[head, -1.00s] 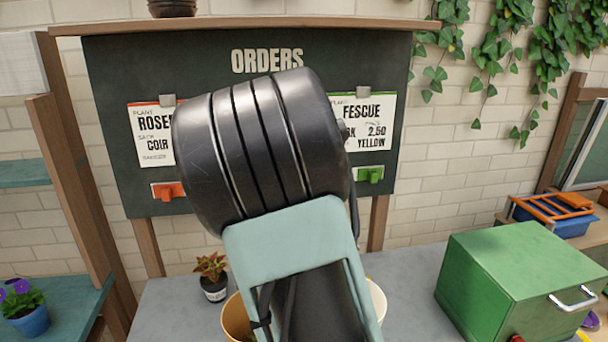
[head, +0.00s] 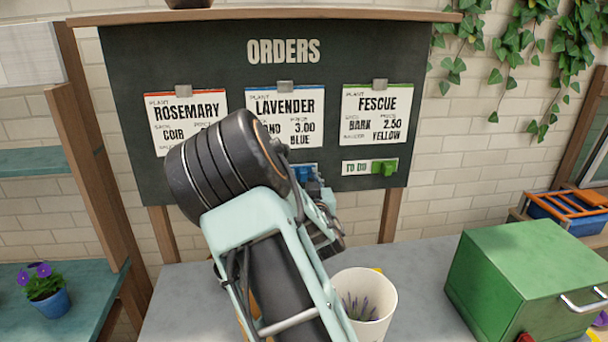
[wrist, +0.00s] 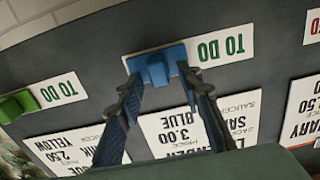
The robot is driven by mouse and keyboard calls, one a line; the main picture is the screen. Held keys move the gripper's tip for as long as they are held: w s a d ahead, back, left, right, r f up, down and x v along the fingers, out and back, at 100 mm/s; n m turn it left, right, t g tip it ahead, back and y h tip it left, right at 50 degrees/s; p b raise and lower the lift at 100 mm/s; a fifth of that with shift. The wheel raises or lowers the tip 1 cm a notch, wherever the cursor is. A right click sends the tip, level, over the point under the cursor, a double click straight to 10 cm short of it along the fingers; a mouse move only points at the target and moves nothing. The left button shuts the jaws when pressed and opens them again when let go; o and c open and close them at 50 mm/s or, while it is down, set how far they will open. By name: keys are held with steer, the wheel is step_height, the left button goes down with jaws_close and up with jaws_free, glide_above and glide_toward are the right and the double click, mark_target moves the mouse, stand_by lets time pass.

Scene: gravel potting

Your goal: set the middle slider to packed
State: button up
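The middle slider is a blue knob (wrist: 157,68) on a white plate (wrist: 222,46) under the Lavender card; "TO DO" shows beside the knob, upside down in the wrist view. In the head view the blue knob (head: 304,173) is partly hidden by my arm. My gripper (wrist: 160,78) is open, with one finger on each side of the knob and the tips close to it. Contact cannot be told for certain. In the head view my gripper (head: 318,192) is at the board, partly behind my wrist.
The orders board (head: 425,60) also holds a green slider (head: 385,168) showing "TO DO" under the Fescue card (head: 380,115). The Rosemary card (head: 186,110) is at left. Below stand a white pot (head: 375,300) with lavender and a green box (head: 520,270).

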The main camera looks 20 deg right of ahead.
steer(key=shift+w+d, duration=0.1)
steer(key=shift+w, duration=0.2)
steer(key=shift+c, duration=0.3)
jaws_close()
